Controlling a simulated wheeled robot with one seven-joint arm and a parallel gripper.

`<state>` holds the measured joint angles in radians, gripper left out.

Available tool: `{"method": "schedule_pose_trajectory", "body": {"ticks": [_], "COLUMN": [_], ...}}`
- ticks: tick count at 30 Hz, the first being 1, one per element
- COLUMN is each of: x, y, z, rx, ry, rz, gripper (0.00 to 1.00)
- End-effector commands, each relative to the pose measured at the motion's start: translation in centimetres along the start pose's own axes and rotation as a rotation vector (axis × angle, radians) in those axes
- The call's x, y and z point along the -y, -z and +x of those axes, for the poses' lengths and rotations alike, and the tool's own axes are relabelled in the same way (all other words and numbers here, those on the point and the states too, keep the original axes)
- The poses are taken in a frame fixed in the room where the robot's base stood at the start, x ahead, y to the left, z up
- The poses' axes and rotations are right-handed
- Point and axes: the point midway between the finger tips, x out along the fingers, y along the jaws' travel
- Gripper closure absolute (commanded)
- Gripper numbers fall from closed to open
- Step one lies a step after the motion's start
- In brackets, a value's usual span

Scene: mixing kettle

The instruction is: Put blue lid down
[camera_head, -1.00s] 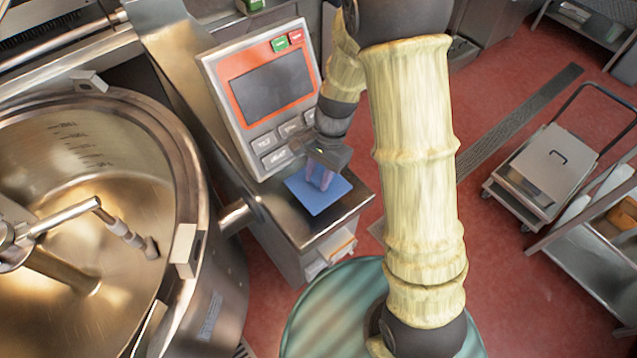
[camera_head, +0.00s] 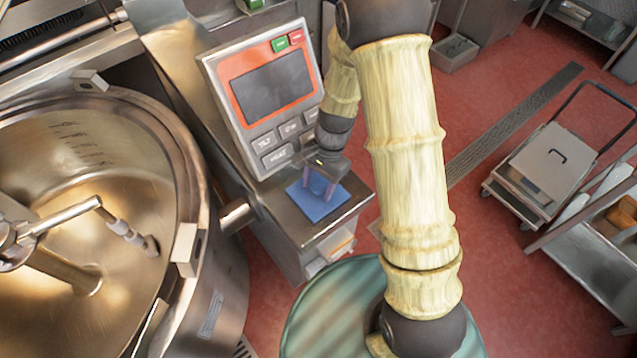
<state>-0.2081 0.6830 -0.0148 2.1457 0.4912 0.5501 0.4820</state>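The blue lid (camera_head: 312,208) is a flat blue square on the steel ledge below the control panel. It looks level and appears to rest on the ledge surface. My gripper (camera_head: 319,194) points down over the lid's far half, with its fingertips at or just above the lid. The two fingers stand apart, with a strip of blue showing between them. Whether the lid has a handle between the fingers is too small to tell.
The control panel (camera_head: 268,90) rises right behind the ledge (camera_head: 345,205). The large steel kettle (camera_head: 190,170) with its mixing arm stands to the left. A cart (camera_head: 545,165) and a steel table (camera_head: 590,262) stand on the red floor to the right.

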Motion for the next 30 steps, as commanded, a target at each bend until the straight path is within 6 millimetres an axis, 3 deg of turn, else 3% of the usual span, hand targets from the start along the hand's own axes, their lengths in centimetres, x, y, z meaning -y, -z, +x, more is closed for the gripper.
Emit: {"method": "schedule_pose_trajectory", "body": {"ticks": [11,30], "x": [0.1,0.1], "y": [0.0,0.0], "z": [-1.0,-11.6], "rx": [-0.002,-0.002], "ry": [0.003,0.003], "rz": [-0.001,-0.001], "gripper": [0.49,0.49]}}
